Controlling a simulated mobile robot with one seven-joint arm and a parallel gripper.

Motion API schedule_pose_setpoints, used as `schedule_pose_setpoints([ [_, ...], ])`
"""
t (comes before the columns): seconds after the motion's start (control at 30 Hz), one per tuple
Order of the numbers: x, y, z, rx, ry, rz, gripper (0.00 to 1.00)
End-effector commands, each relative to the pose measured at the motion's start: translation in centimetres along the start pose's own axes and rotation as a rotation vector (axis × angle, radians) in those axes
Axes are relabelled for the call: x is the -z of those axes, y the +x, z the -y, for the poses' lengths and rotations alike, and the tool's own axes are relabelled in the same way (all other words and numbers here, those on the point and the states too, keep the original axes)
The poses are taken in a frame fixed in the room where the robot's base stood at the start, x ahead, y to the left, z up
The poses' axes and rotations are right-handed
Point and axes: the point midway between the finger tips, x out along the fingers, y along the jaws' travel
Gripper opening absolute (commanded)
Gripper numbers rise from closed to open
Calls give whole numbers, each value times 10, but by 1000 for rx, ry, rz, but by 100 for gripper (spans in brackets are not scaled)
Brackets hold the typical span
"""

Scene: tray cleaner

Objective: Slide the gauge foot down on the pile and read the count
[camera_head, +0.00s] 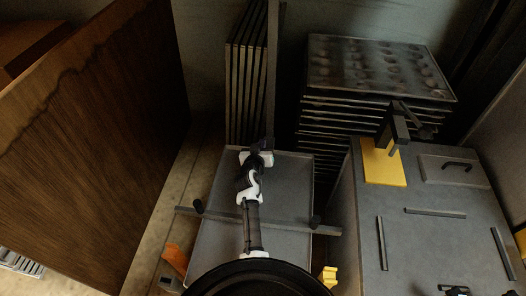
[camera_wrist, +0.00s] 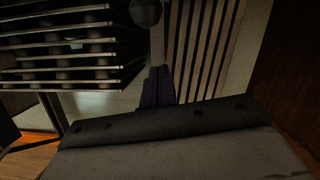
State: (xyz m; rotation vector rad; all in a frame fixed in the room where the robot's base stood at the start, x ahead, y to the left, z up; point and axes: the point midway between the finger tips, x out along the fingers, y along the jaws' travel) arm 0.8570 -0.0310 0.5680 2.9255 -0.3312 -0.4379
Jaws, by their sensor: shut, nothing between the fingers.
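The pile is a stack of dark trays (camera_head: 375,68) at the back right of the head view, its top tray speckled with marks. Its layered edges (camera_wrist: 60,55) fill the upper left of the wrist view. The gauge appears to be the dark post (camera_head: 393,125) on a yellow plate (camera_head: 384,168), with a dark arm reaching towards the pile's front right edge. I cannot tell whether its foot touches the top tray, and no count is legible. My gripper (camera_head: 268,144) is shut and empty, left of the pile and apart from the gauge; its dark fingers (camera_wrist: 157,84) show in the wrist view.
Upright slats (camera_head: 248,75) stand behind my gripper. A grey tray-like surface (camera_head: 215,235) with a crossbar lies beneath my arm. A grey cabinet (camera_head: 440,220) with bars and a handle stands right. A large brown wooden panel (camera_head: 95,130) blocks the left.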

Motion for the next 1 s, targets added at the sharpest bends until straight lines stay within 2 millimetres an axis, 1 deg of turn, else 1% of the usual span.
schedule_pose_setpoints([
  [0.03, -15, 1, 0, 1, -3, 10, 0],
  [0.2, -31, 5, 0, 1, 0, 7, 0],
  [0.33, -35, 6, 0, 1, -1, 6, 0],
  [0.63, -36, 6, 1, 1, -1, 6, 0],
  [0.73, -38, 6, 1, 1, -1, 6, 0],
  [0.87, -49, 9, 3, 1, -1, 6, 0],
  [1.0, -65, 14, 7, 1, 0, 6, 0],
])
